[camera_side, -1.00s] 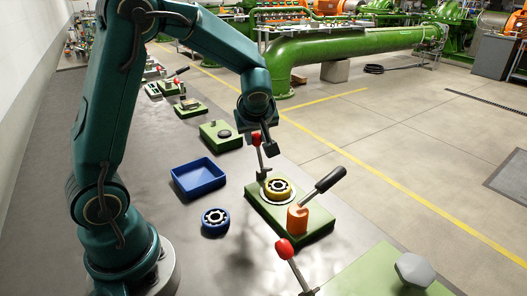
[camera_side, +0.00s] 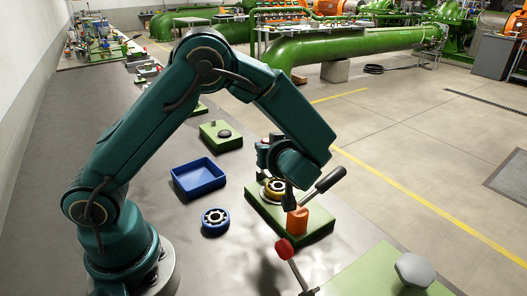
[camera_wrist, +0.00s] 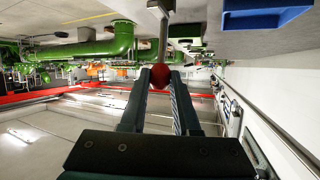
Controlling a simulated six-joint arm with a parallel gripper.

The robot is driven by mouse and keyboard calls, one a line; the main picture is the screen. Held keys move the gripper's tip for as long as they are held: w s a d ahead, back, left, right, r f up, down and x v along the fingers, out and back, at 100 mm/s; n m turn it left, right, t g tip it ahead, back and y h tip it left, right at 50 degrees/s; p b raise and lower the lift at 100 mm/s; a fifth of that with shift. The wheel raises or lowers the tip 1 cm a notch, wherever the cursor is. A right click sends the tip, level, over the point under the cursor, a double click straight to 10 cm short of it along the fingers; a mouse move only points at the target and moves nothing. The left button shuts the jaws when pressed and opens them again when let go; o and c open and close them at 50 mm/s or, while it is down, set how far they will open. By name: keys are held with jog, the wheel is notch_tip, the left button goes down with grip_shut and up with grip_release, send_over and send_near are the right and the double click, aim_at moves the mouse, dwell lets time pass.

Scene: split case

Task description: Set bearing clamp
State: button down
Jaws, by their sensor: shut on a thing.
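My gripper (camera_wrist: 160,77) is shut on the red knob (camera_wrist: 159,78) of the clamp lever (camera_wrist: 163,38), which runs away from the fingers in the wrist view. In the side view my gripper (camera_side: 272,155) is above the far side of the fixture and hides most of that lever.
A blue tray (camera_side: 198,177) and a loose blue-ringed bearing (camera_side: 215,221) lie left of the fixture. Another green fixture (camera_side: 221,135) is behind. A second red-knobbed lever (camera_side: 284,249) and a green block (camera_side: 375,275) are in front. The bench's left side is mostly clear.

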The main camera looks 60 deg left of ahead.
jog(key=shift+d+f, duration=0.1)
jog(key=c, duration=0.6)
grip_release()
jog(key=shift+c, duration=0.2)
jog(key=v, duration=0.5)
jog(key=shift+d, duration=0.1)
